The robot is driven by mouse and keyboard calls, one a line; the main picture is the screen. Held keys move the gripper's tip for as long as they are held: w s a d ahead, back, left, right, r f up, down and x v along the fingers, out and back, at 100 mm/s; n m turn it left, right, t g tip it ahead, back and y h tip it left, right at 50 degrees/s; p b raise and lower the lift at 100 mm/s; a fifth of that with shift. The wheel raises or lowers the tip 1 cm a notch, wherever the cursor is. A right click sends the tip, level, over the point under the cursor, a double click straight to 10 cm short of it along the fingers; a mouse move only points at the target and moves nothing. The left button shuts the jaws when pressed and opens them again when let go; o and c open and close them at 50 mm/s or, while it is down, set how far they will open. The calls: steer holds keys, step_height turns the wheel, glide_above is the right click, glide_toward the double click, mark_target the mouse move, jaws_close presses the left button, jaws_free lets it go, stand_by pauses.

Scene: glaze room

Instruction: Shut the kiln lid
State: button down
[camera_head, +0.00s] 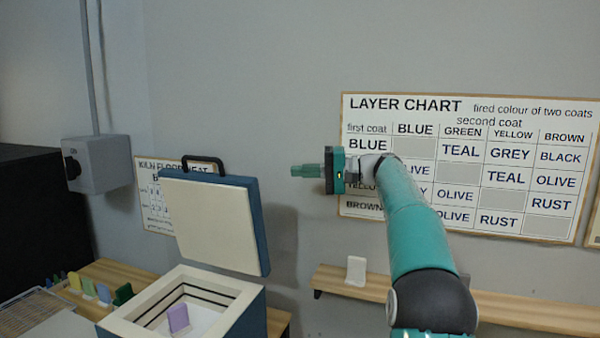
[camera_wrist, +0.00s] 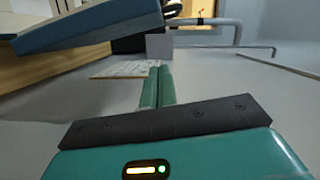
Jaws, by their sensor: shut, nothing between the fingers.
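The kiln (camera_head: 245,312) is a square box, blue outside with pale walls, at the lower left of the head view. Its lid (camera_head: 213,220) stands raised and open, cream inside and blue at the edge, with a black handle (camera_head: 203,160) on top. A purple tile (camera_head: 178,317) stands inside the kiln. My gripper (camera_head: 293,171) is shut and empty, to the right of the lid and apart from it, at about the handle's height. In the wrist view the shut fingers (camera_wrist: 157,88) point ahead, and the blue lid (camera_wrist: 90,25) shows at the upper left.
A wall shelf (camera_head: 480,305) with a white tile (camera_head: 356,270) is at the lower right. Several coloured tiles (camera_head: 103,293) stand left of the kiln on a wooden table (camera_head: 110,270). A grey switch box (camera_head: 98,163) hangs on the wall. The air between gripper and lid is clear.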

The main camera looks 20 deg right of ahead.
steer(key=a, duration=0.9)
steer(key=shift+w+f, duration=0.25)
steer(key=shift+f, duration=0.15)
steer(key=shift+s, duration=0.1)
